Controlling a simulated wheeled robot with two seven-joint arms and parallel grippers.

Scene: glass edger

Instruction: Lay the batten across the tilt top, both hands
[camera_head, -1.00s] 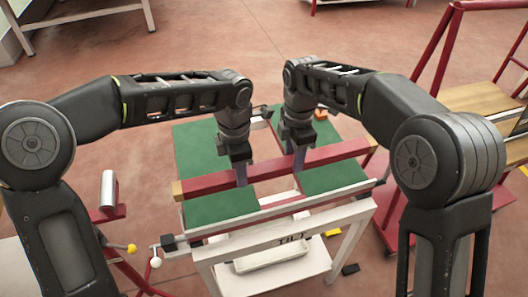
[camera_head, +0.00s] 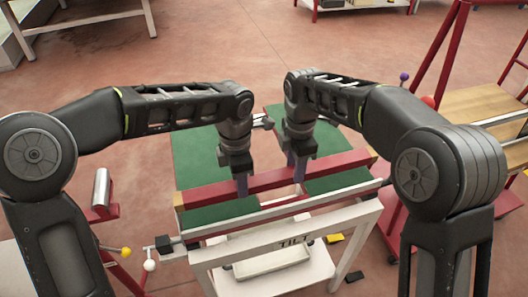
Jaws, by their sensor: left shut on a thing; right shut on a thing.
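The batten (camera_head: 268,181) is a long dark red bar with pale wooden ends, running left to right over the green pads of the tilt top (camera_head: 215,213). My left gripper (camera_head: 241,188) is shut on it left of its middle. My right gripper (camera_head: 299,173) is shut on it right of its middle. Both grippers point down from above. I cannot tell whether the batten touches the pads or is just above them. The tilt top has a white frame marked TILT and a gap between its pads. My arms hide parts of its far side.
A white tray (camera_head: 262,262) sits on the shelf under the tilt top. A red-framed cart with a wooden deck (camera_head: 463,99) stands at the right. A knob on a rod (camera_head: 149,265) juts out at the front left. Yellow and black pieces lie on the floor at the front right.

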